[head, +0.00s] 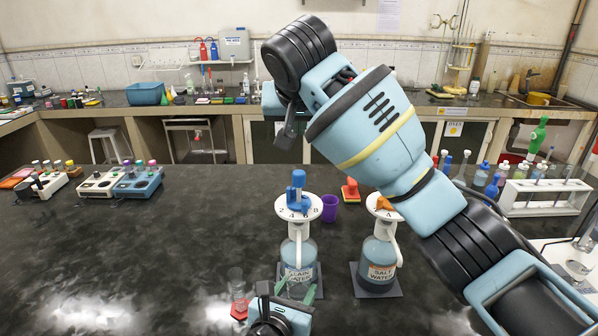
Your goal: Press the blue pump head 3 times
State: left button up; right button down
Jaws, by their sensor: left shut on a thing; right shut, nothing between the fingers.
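The blue pump head (298,183) stands on a white numbered disc (313,208) atop a bottle of clear bluish liquid (303,251), its label partly readable as "water". My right gripper (287,140) is shut and empty, pointing down above the blue pump head with a visible gap between them. My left gripper (296,291) is low in front of this bottle. Its green fingers are shut on what looks like a small clear glass vessel, hard to make out against the bottle.
A salt water bottle (378,264) with an orange pump head (385,204) stands to the right, partly behind my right arm. A clear glass (236,281) stands on a red coaster (239,310) at left. A purple cup (329,208) is behind. The left bench is mostly clear.

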dwell(0.5)
jog(key=v, duration=1.2)
pick_arm(q)
jog(key=shift+f, duration=0.15)
pick_arm(e)
jog(key=shift+w+f, duration=0.1)
jog(key=shift+f, duration=0.2)
pick_arm(q)
jog(key=shift+f, duration=0.2)
pick_arm(e)
jog(key=shift+w+f, duration=0.15)
jog(key=shift+f, duration=0.15)
